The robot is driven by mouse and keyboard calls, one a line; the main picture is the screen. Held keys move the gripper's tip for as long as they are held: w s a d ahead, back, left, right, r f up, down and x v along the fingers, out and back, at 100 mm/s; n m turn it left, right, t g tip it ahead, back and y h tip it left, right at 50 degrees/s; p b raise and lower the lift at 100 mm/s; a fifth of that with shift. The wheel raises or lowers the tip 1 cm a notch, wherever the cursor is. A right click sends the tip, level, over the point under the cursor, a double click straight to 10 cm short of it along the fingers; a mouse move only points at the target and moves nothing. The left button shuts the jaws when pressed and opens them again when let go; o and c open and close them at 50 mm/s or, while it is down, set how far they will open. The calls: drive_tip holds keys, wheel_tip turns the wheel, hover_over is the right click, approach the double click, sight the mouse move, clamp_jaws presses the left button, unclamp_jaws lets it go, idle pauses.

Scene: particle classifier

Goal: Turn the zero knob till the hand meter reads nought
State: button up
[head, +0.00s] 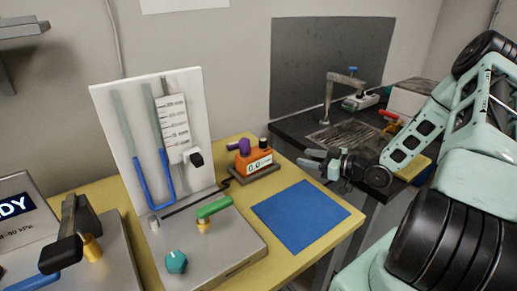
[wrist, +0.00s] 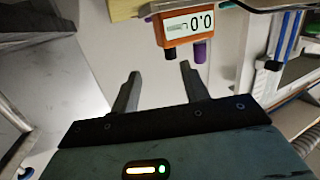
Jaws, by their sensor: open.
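The orange hand meter (head: 254,163) stands on a dark base near the back of the yellow bench. Its display reads 0.0; in the wrist view the meter (wrist: 188,27) appears upside down and also shows 0.0. A purple knob (head: 240,146) and a black knob (head: 263,142) sit on its top; which one is the zero knob I cannot tell. The purple knob also shows in the wrist view (wrist: 200,52). My gripper (head: 310,159) is open and empty, right of the meter and apart from it. Its fingers (wrist: 158,78) point towards the meter in the wrist view.
A blue mat (head: 301,216) lies on the bench in front of the meter. A U-tube manometer board (head: 203,112) stands to the left, with a green-handled valve (head: 213,208) and a teal knob (head: 176,262) before it. A dark side bench (head: 300,127) lies behind my gripper.

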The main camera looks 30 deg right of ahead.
drive_tip(key=s+r+t+y, duration=0.1)
drive_tip(key=s+r, duration=0.1)
drive_tip(key=p, duration=0.3)
approach(263, 139)
drive_tip(key=x, duration=1)
drive_tip(key=shift+s+a+f, duration=0.15)
drive_tip(key=shift+f+b, duration=0.1)
drive_tip(key=shift+b, duration=0.25)
drive_tip(key=c, duration=1)
